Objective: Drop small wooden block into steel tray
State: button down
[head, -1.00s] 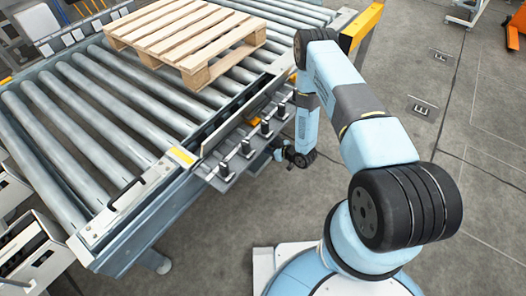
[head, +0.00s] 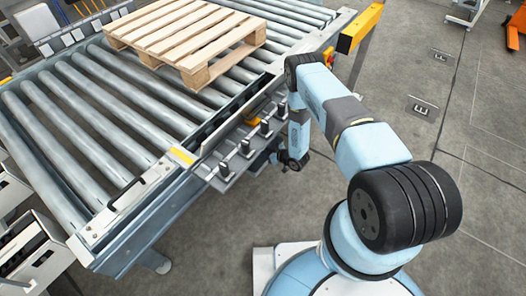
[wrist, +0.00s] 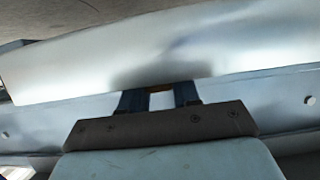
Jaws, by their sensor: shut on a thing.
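My gripper (wrist: 159,94) shows in the wrist view with its two dark fingers apart, shut on the small wooden block (wrist: 160,88). Only a thin brown sliver of the block shows between the fingertips; the rest is hidden. A broad shiny metal surface (wrist: 150,50) fills the view just beyond the fingertips; whether the block touches it I cannot tell. In the head view my gripper (head: 277,157) is small, low beside the conveyor's near side, and the block cannot be made out. I cannot surely tell which surface is the steel tray.
A grey ledge (head: 225,178) with several dark clamps and an orange piece (head: 253,122) runs along the conveyor's near side, close to my arm. A wooden pallet (head: 190,38) lies on the rollers (head: 75,115). Open floor (head: 470,120) lies to the right.

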jog(key=shift+f, duration=0.6)
jog(key=c, duration=0.8)
grip_release()
jog(key=shift+d, duration=0.1)
jog(key=shift+r, duration=0.3)
jog(key=v, duration=1.2)
jog(key=shift+r, duration=0.25)
